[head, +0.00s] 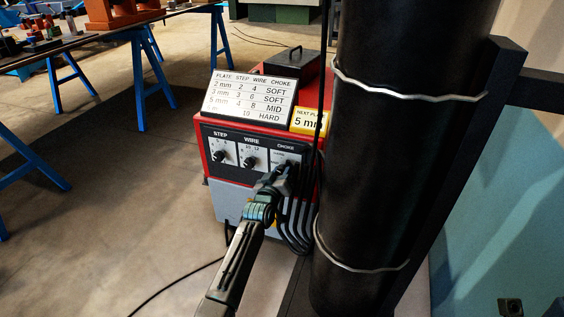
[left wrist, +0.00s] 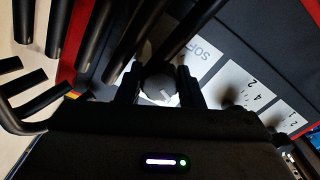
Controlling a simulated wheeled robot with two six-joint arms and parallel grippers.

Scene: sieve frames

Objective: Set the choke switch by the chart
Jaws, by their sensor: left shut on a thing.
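The red welding machine (head: 212,142) has a front panel with knobs marked STEP (head: 218,156), WIRE (head: 249,162) and CHOKE. The chart (head: 248,98) on top lists 2 mm and 3 mm as SOFT, 5 mm as MID, and HARD in the last row. A yellow card (head: 310,121) reads 5 mm. My left gripper (head: 284,172) is at the CHOKE plate and hides its switch in the head view. In the left wrist view its fingers (left wrist: 162,92) are shut on the round dark choke switch (left wrist: 157,78). The switch's setting cannot be read. My right gripper is not in view.
Several black cables (head: 292,222) hang below the choke plate, close to my left gripper. A thick black column (head: 395,150) with wire bands stands just right of the machine. A blue-legged table (head: 80,40) stands at the back left. The floor at left is mostly open.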

